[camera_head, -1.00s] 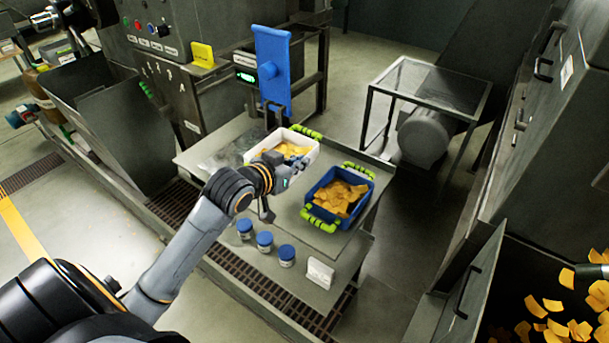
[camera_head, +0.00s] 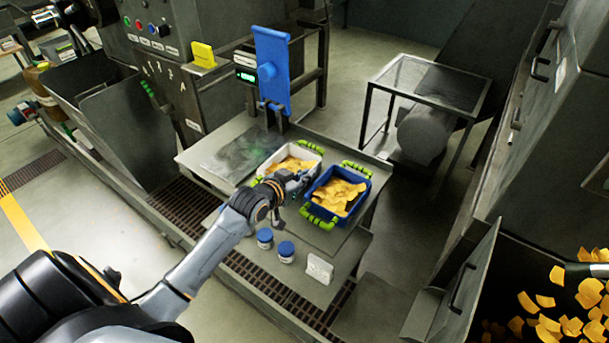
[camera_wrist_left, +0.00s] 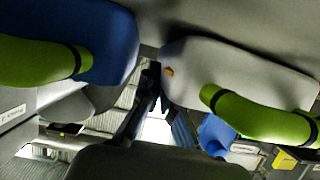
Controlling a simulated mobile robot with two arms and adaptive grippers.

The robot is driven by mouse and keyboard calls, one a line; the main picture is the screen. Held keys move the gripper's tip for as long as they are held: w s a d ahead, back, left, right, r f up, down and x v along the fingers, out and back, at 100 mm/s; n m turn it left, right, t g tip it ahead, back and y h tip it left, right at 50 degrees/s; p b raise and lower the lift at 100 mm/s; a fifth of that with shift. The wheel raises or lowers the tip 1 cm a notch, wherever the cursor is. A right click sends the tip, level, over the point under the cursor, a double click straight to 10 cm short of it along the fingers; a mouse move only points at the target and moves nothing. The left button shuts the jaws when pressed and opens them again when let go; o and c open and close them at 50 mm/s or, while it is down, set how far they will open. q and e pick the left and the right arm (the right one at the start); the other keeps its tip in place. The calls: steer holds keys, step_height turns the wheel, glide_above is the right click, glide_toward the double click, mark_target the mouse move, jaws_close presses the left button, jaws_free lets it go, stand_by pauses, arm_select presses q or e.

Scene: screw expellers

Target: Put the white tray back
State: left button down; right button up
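The white tray (camera_head: 267,172), with green handles and yellow-orange flakes inside, sits on the grey bench (camera_head: 345,238), close to the left of the blue tray (camera_head: 312,199). The blue tray holds similar flakes. My left gripper (camera_head: 301,177) is at the white tray's near wall, by the gap between the trays. In the left wrist view its dark fingers (camera_wrist_left: 150,90) are close together at the white tray's (camera_wrist_left: 235,70) edge, with the blue tray (camera_wrist_left: 115,40) on the other side. They appear shut on the wall; the contact is partly hidden. My right gripper is out of view.
Blue-lidded jars (camera_head: 286,250) and a white card (camera_head: 319,268) line the near bench edge. A small metal table (camera_head: 430,85) stands behind.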

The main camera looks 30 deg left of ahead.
arm_select(q)
steer(key=c, duration=1.8)
jaws_free()
steer(key=shift+f, duration=0.1)
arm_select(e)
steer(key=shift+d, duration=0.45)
arm_select(q)
steer(key=shift+r, duration=0.2)
steer(key=shift+s, duration=0.4)
steer(key=b+v, duration=0.1)
steer(key=v, duration=0.8)
steer(key=shift+s+r+b, duration=0.15)
steer(key=shift+s+b, duration=0.2)
steer(key=shift+b, duration=0.05)
steer(key=shift+v, duration=0.75)
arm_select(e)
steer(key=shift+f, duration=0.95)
arm_select(q)
steer(key=shift+w, duration=0.1)
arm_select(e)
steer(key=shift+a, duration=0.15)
